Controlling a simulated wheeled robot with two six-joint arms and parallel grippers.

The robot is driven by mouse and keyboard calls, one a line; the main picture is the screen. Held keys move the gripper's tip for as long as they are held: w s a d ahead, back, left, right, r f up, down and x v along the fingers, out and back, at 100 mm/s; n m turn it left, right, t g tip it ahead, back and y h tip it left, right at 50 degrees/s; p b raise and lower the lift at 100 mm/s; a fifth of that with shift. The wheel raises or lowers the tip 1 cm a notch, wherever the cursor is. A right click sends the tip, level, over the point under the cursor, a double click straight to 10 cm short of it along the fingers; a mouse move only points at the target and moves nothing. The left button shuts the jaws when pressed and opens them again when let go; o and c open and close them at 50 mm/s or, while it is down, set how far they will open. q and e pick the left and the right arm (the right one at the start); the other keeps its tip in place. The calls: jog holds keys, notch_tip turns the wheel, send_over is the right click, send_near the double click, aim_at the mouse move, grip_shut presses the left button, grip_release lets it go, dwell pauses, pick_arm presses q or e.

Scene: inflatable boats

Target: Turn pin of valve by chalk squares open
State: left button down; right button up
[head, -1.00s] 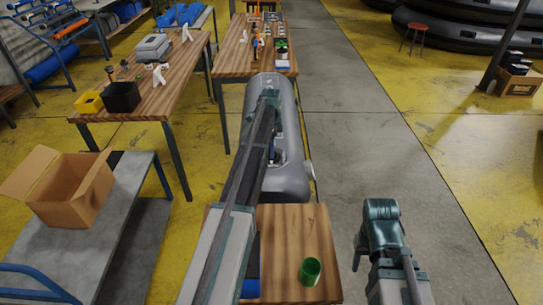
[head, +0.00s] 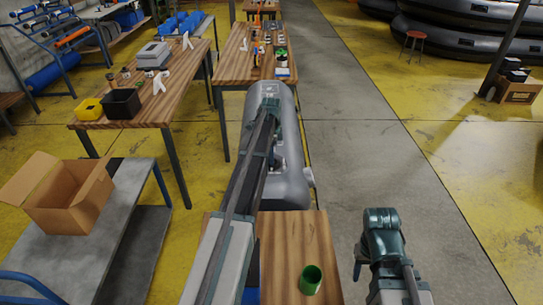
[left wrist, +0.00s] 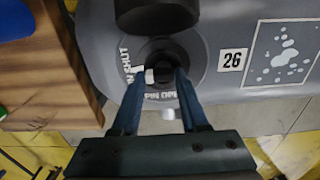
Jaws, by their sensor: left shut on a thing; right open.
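The grey inflatable tube (head: 289,185) lies beyond the small wooden table, and its near side fills much of the left wrist view (left wrist: 225,25). There, a round dark valve (left wrist: 192,50) carries lettering reading SHUT at left and PIN OPEN below. My left gripper (left wrist: 160,76) is shut on the valve's small pin (left wrist: 163,72) at the centre. The fingers hide part of the pin, so its exact setting is unclear. A chalk square (left wrist: 283,55) with white blotches is right of the valve. My right gripper (head: 362,265) is open and empty, right of the small table.
A dark cylinder (left wrist: 155,14) stands just above the valve. A green cup (head: 310,280) stands on the small wooden table (head: 290,235). A cardboard box (head: 68,200) sits on the grey cart at left.

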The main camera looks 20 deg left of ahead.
pick_arm(q)
jog(key=n, duration=0.8)
jog(key=shift+w+d+n, duration=0.1)
jog(key=shift+w+n, duration=0.05)
jog(key=shift+n, duration=0.25)
jog(key=n, duration=0.4)
jog(key=shift+w+n, duration=0.1)
jog(key=shift+n, duration=2.4)
jog(key=shift+c, duration=2.1)
grip_release()
